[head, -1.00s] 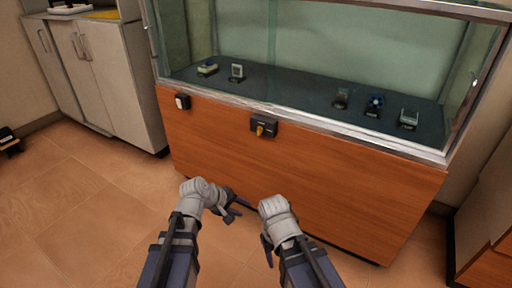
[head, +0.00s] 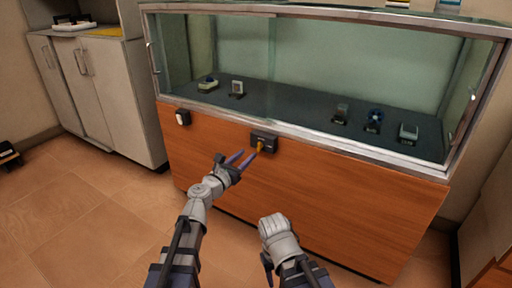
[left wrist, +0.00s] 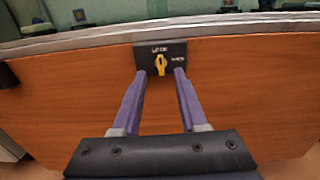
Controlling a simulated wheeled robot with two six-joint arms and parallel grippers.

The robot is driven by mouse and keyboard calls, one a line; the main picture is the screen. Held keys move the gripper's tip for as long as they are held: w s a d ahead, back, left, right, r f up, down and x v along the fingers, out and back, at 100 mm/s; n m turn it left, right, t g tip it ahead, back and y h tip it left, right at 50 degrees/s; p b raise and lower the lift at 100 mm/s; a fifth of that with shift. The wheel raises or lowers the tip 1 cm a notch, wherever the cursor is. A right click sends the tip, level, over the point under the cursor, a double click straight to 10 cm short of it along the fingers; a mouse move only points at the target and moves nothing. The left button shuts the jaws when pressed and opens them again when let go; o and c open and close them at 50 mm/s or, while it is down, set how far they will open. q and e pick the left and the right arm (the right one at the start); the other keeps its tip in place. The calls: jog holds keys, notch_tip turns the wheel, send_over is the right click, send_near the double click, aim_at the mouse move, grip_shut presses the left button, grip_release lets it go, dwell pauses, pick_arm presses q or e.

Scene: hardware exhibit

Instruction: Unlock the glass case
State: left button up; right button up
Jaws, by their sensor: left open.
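The glass case (head: 330,60) stands ahead on a wooden base (head: 310,190). A black lock plate (head: 266,138) is on the front of the base just under the metal rim, with a yellow key or knob (head: 260,146). In the left wrist view the yellow knob (left wrist: 160,64) stands upright on the lock plate (left wrist: 175,50). My left gripper (head: 240,160) is open and points at the lock; in the left wrist view its fingers (left wrist: 161,78) lie on either side of the knob, not closed on it. My right gripper (head: 268,262) is low before the base; its fingers are mostly hidden.
Several small exhibits, such as a white-framed one (head: 237,88), stand inside the case. A grey cabinet (head: 100,90) is at the left. The tiled floor (head: 80,220) in front is clear.

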aim_at(259, 146)
pick_arm(q)
jog(key=x, duration=0.7)
jog(key=shift+c, duration=0.3)
grip_shut()
